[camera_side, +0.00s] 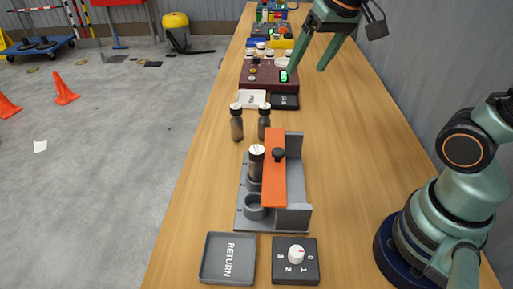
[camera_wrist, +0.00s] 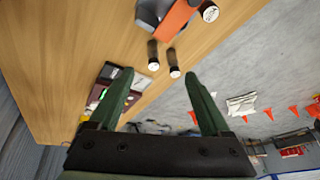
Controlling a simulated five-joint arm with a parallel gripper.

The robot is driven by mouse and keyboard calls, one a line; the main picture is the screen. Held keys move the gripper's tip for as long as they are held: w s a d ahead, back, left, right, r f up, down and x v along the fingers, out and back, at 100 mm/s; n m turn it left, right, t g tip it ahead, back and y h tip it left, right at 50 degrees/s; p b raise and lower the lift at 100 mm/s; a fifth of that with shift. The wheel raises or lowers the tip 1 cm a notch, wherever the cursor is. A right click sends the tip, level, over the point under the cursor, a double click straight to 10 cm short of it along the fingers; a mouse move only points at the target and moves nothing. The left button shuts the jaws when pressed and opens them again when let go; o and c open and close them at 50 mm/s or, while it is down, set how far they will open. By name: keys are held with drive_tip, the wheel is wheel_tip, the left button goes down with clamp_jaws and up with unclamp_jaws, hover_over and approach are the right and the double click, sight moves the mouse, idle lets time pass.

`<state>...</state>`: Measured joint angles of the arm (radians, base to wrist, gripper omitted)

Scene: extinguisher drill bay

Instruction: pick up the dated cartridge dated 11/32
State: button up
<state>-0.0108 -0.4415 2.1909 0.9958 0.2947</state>
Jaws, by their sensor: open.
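Two dark cartridges with white caps, a left one (camera_side: 236,124) and a right one (camera_side: 264,124), stand upright on the table behind the grey rack (camera_side: 243,222). A third cartridge (camera_side: 256,165) stands in the rack beside an orange bar (camera_side: 274,185). The caps' dates are too small to read, so I cannot tell which is 11/32. My gripper (camera_side: 307,70) is open and empty, above the table beyond the cartridges, near the maroon box. In the wrist view, the two loose cartridges (camera_wrist: 153,56) (camera_wrist: 174,64) show beyond my open fingers (camera_wrist: 160,75), apart from them.
A maroon box (camera_side: 268,75) with a green-lit switch stands behind the cartridges, with a white and a black plate before it. A RETURN tray (camera_side: 228,258) and a dial box (camera_side: 295,260) lie at the front. Coloured equipment crowds the far end.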

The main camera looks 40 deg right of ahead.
drive_tip(key=w+a+m+g, duration=0.1)
drive_tip(key=w+m+g, duration=0.1)
drive_tip(key=w+m, duration=0.65)
drive_tip(key=m+g, duration=0.2)
drive_tip(key=m, duration=0.3)
approach(236, 115)
drive_tip(key=shift+w+d+r, duration=0.65)
drive_tip(key=shift+w+d, duration=0.1)
drive_tip(key=shift+w, duration=0.05)
drive_tip(key=shift+w+f+g, duration=0.15)
drive_tip(key=shift+f+g, duration=0.15)
drive_tip(key=shift+f, duration=0.3)
drive_tip(key=f, duration=1.1)
drive_tip(key=shift+a+f, duration=0.2)
drive_tip(key=shift+f, duration=0.05)
clamp_jaws()
